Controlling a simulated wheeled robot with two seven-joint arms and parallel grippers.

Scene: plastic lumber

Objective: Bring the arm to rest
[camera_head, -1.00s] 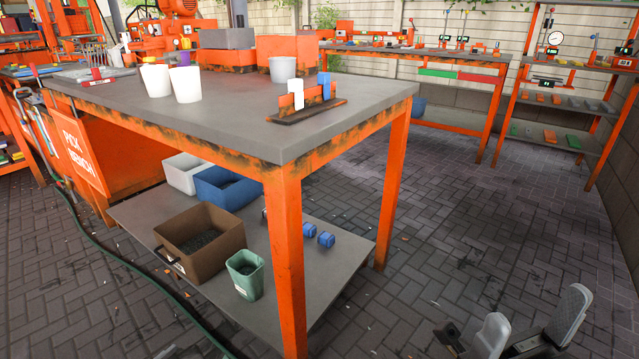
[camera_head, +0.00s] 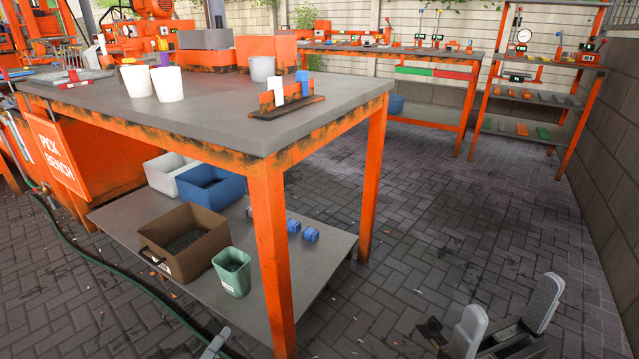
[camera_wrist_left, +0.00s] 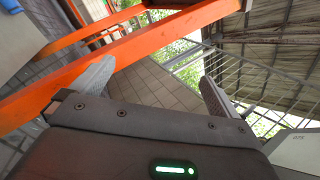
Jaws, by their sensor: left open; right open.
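My left gripper (camera_wrist_left: 155,85) is open and empty in the left wrist view, its two grey fingers spread apart beside an orange bench frame. In the head view only a pale fingertip of it (camera_head: 215,344) shows at the bottom edge, left of the front table leg. My right gripper (camera_head: 508,308) is open at the lower right of the head view, its two grey fingers apart over bare paving with nothing between them. The rest of both arms is out of the head view.
The orange bench (camera_head: 285,152) stands close at left, with white cups (camera_head: 168,84) on top and bins (camera_head: 185,240) on its lower shelf. A green hose (camera_head: 120,276) lies on the floor. Paving (camera_head: 430,225) is clear right of the bench, before shelves (camera_head: 545,90).

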